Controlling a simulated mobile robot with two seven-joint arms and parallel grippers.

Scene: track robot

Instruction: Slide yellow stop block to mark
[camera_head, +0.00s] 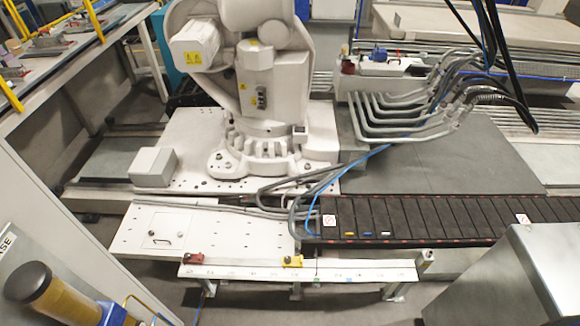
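A red block (194,258) sits near the rail's left end. The rail carries faint small marks along its length, too small to read. A small green mark (317,281) shows on the rail's front edge, just right of the yellow block. Neither of my grippers can be made out in this view.
A large white robot arm (270,85) stands on a plate behind the rail. Dark slatted track (430,218) runs to the right. A grey metal box (535,265) stands at the lower right. A brown cylinder (50,295) shows at the lower left. The rail between the two blocks looks clear.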

